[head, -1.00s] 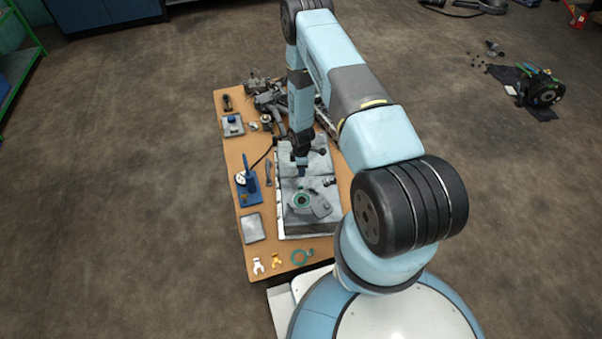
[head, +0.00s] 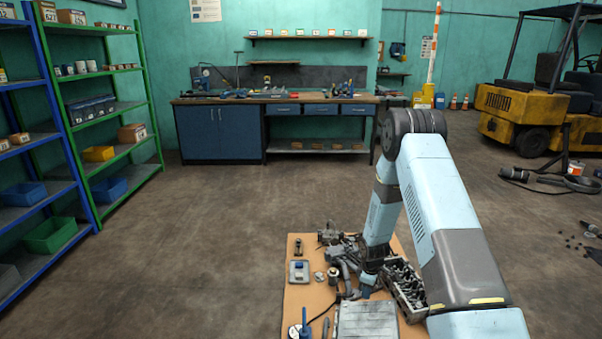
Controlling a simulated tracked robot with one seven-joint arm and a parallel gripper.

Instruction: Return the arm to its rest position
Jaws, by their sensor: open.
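My arm (head: 445,225) is bent over the wooden work table (head: 297,318), with its elbow high and its forearm pointing down. My gripper (head: 367,286) is small and dark at the end of the forearm, near the far edge of a grey tray (head: 367,320). It is open, and I see nothing held in it. Its height above the table is hard to tell.
Metal parts (head: 330,236) and a block with openings (head: 404,290) lie close around my gripper. Shelves (head: 105,110) stand at the left, a workbench (head: 220,130) at the back wall, and a yellow forklift (head: 530,108) at the right.

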